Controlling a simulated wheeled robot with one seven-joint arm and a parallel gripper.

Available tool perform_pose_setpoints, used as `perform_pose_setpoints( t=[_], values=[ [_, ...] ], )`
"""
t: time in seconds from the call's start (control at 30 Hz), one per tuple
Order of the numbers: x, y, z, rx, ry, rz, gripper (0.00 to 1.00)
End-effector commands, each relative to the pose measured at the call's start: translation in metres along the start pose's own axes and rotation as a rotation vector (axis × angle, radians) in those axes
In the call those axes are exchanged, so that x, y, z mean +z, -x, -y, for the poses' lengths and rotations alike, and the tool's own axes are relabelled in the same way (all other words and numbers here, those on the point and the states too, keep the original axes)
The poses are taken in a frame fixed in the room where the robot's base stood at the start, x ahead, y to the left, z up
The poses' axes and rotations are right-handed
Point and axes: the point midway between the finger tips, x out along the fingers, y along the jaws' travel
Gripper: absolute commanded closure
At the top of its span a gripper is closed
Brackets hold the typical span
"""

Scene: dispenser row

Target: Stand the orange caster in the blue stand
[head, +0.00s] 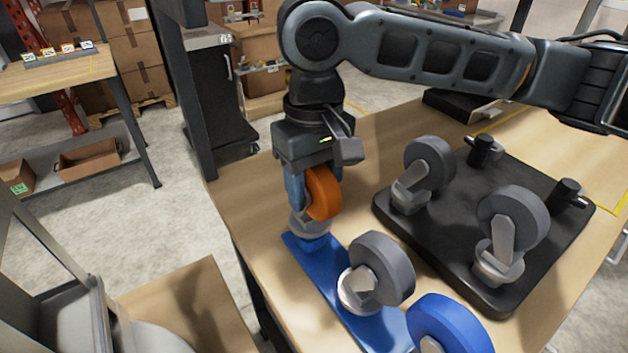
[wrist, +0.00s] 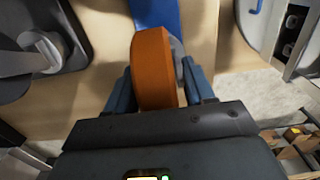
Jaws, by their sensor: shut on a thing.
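The orange caster (head: 322,193) is upright, wheel up, at the far left end of the blue stand (head: 316,275). Its base meets the stand's end; whether it is fully seated I cannot tell. My gripper (head: 308,192) points down and is shut on the orange caster. In the wrist view the orange wheel (wrist: 153,70) sits between the blue fingers, with part of the blue stand (wrist: 155,14) beyond it. The stand also holds a grey caster (head: 382,268) in its middle and a blue caster (head: 450,325) at the near end.
A black base (head: 470,225) right of the stand holds two grey casters (head: 428,165) (head: 512,220) and two black posts (head: 484,150) (head: 567,192). The wooden table's (head: 245,205) left edge runs close to the stand.

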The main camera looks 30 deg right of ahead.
Motion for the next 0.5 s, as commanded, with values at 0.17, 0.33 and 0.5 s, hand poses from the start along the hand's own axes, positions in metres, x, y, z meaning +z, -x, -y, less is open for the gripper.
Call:
perform_pose_setpoints(
  t=[0.17,0.33,0.5],
  values=[
    [0.000,-0.004,0.000,-0.001,0.000,0.000,0.91],
    [0.000,-0.008,0.000,-0.001,0.000,0.001,0.91],
    [0.000,-0.012,0.000,-0.001,0.000,0.001,0.91]
  ],
)
